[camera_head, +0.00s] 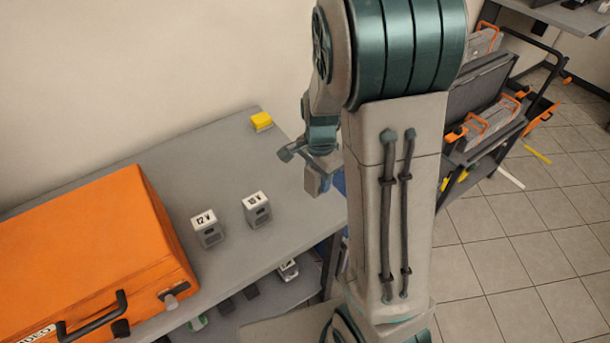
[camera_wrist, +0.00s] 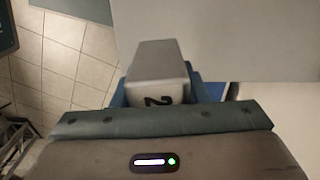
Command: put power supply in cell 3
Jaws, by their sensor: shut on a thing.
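My gripper (camera_wrist: 163,92) is shut on a grey box-shaped power supply (camera_wrist: 157,60), with blue fingers on both sides of it. A dark "2" shows on its near face, and the rest of the label is hidden. In the head view, my gripper (camera_head: 324,178) is above the right end of the grey table, partly behind my arm. Two other grey power supplies stand apart on the table, one marked 12 V (camera_head: 207,230) and one whose label looks like 15 V or 19 V (camera_head: 257,210). I cannot make out cell 3 in either view.
A large orange case (camera_head: 95,255) fills the table's left side. A small yellow block (camera_head: 261,121) lies near the back edge. Several items lie on the shelf below (camera_head: 265,300). A dark cart with orange-handled cases (camera_head: 490,120) stands at right on the tiled floor.

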